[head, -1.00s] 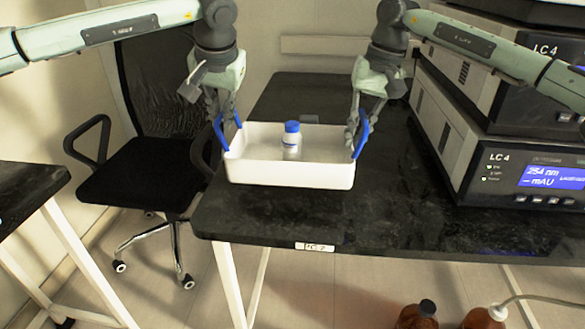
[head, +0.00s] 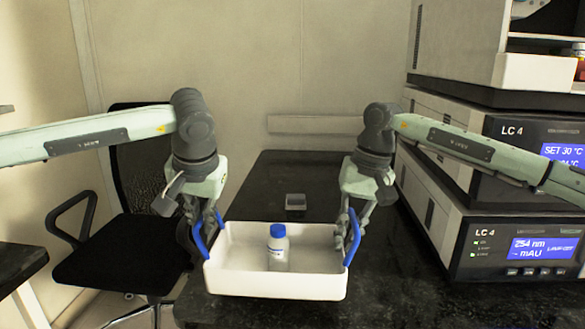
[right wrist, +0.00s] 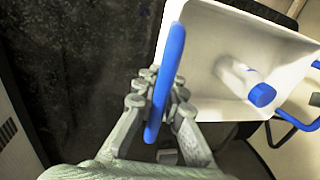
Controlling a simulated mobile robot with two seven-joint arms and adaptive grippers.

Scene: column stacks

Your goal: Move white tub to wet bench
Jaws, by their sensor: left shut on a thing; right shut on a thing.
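The white tub (head: 275,285) is a shallow rectangular tray with a blue handle at each end. It is level, over the front left part of the black bench; I cannot tell whether its base touches the top. My left gripper (head: 204,226) is shut on the left blue handle (head: 197,240). My right gripper (head: 345,232) is shut on the right blue handle (head: 352,238), which also shows in the right wrist view (right wrist: 165,85). A white bottle (head: 279,256) with a blue cap stands in the tub. No wet bench can be made out.
The black bench (head: 400,275) carries stacked LC 4 instruments (head: 470,235) close on the right. A small grey box (head: 295,201) lies behind the tub. A black chair (head: 118,250) stands at the left, near another dark tabletop (head: 18,262).

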